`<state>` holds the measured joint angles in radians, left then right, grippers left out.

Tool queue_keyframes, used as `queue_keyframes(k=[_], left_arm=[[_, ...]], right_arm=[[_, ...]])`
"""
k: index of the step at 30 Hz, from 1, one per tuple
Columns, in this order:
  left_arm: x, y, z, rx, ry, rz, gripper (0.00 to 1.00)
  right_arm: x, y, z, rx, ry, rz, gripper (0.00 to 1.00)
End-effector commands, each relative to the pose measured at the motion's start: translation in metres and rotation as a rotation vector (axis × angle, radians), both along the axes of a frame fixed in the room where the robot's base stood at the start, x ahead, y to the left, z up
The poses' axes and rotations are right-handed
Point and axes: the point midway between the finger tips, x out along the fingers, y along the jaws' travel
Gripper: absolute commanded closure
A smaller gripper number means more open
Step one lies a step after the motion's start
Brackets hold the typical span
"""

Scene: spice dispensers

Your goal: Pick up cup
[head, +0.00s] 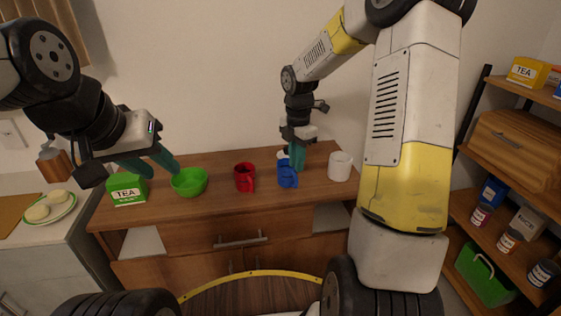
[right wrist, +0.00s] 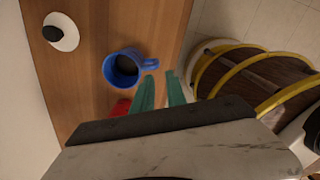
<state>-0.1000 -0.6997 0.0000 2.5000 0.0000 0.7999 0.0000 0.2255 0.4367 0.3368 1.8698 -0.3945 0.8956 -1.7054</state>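My right gripper (head: 297,166) is above and beside the blue cup. In the right wrist view, the blue cup (right wrist: 121,68) shows its open rim, and its handle is just beyond the fingertips of my right gripper (right wrist: 160,75). The two teal fingers are apart with nothing between them. I cannot tell whether a finger touches the handle. My left gripper (head: 164,171) is open and empty above the cabinet, near the green bowl (head: 189,182).
A green tea box (head: 128,190) stands at the cabinet's left end. A small white object with a dark top (right wrist: 60,32) lies beyond the blue cup. A shelf (head: 520,150) with boxes and jars stands at the right. A plate (head: 50,208) is on the left counter.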

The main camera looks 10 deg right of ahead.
Motion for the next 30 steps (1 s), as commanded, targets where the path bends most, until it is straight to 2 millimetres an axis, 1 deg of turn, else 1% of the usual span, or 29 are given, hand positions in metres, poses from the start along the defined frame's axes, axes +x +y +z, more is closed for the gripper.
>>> queue_keyframes(k=[1,4,11,14,18,21,24,30], left_arm=[[0.000,0.000,0.000,0.000,0.000,0.000,0.64],[0.000,0.000,0.000,0.000,0.000,0.000,0.64],[0.000,0.000,0.000,0.000,0.000,0.000,0.64],[0.000,0.000,0.000,0.000,0.000,0.000,0.64],[0.000,0.000,0.000,0.000,0.000,0.000,0.64],[0.000,0.000,0.000,0.000,0.000,0.000,0.64],[0.000,0.000,0.000,0.000,0.000,0.000,0.64],[0.000,0.000,0.000,0.000,0.000,0.000,0.64]], right_arm=[[0.003,0.000,-0.006,0.002,0.008,0.031,0.83],[0.005,0.000,-0.015,0.004,0.016,0.065,0.83],[0.005,-0.001,-0.040,0.003,0.017,0.068,0.83],[0.005,-0.002,-0.053,0.004,0.017,0.067,0.83],[0.005,-0.004,-0.074,0.003,0.018,0.067,0.83],[0.006,-0.004,-0.085,0.004,0.016,0.066,0.83],[0.006,-0.004,-0.089,0.004,0.015,0.066,0.83],[0.006,-0.004,-0.089,0.004,0.014,0.065,0.83]])
